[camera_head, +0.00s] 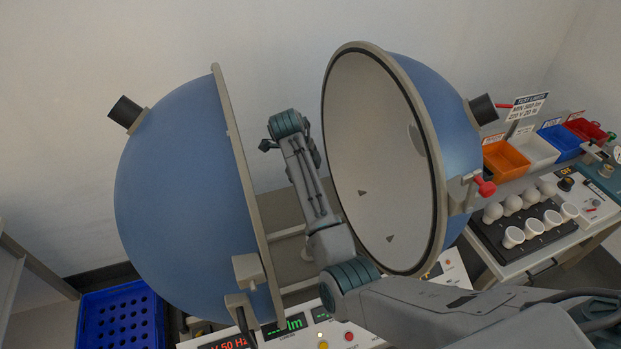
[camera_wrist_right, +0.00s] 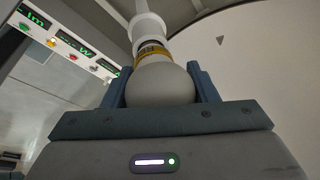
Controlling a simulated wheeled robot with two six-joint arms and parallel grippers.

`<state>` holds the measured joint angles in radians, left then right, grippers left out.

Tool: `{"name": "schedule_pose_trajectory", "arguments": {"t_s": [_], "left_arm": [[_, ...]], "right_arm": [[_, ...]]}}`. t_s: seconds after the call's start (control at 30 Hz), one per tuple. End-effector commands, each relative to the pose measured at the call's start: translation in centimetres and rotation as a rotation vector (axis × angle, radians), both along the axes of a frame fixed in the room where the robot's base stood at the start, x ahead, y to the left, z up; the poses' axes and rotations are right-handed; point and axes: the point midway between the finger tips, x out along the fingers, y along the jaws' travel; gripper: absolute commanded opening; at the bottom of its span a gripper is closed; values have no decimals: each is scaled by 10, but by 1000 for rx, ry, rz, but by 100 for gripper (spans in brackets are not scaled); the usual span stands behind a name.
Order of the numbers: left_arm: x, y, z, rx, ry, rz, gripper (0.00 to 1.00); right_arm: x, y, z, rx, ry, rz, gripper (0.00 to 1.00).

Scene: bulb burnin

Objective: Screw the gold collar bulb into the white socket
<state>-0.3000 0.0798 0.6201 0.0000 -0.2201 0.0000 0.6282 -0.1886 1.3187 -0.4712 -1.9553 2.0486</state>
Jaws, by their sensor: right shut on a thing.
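In the right wrist view my right gripper (camera_wrist_right: 161,82) is shut on the white globe of the gold collar bulb (camera_wrist_right: 160,88), one finger on each side. The gold collar (camera_wrist_right: 152,51) shows just beyond the globe. The white socket (camera_wrist_right: 148,27) is in line with the bulb and meets the collar end in this view. I cannot tell how far the bulb sits inside it. In the head view my right arm reaches between the two blue half-spheres; the bulb and the socket are hidden there. My left gripper is in neither view.
The left half-sphere (camera_head: 180,190) and right half-sphere (camera_head: 436,105) stand open close around my arm. A panel with lit displays (camera_head: 292,324) is below. At the right are a rack with several bulbs (camera_head: 513,237) and coloured bins (camera_head: 506,158). A blue crate (camera_head: 122,318) sits lower left.

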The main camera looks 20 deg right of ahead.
Motion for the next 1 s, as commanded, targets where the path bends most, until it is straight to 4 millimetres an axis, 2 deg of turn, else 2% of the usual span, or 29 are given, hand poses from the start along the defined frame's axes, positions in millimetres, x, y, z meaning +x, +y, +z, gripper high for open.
{"name": "schedule_pose_trajectory", "arguments": {"t_s": [0.13,0.17,0.23,0.57,1.0], "left_arm": [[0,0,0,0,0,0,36],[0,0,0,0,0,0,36],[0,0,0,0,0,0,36],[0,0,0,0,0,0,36],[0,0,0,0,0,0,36]], "right_arm": [[-1,2,-2,3,5,4,30],[-1,2,-2,3,5,4,57],[-1,1,-2,4,4,5,69],[0,0,-1,2,0,41,69],[0,0,-1,1,-3,612,69]]}}
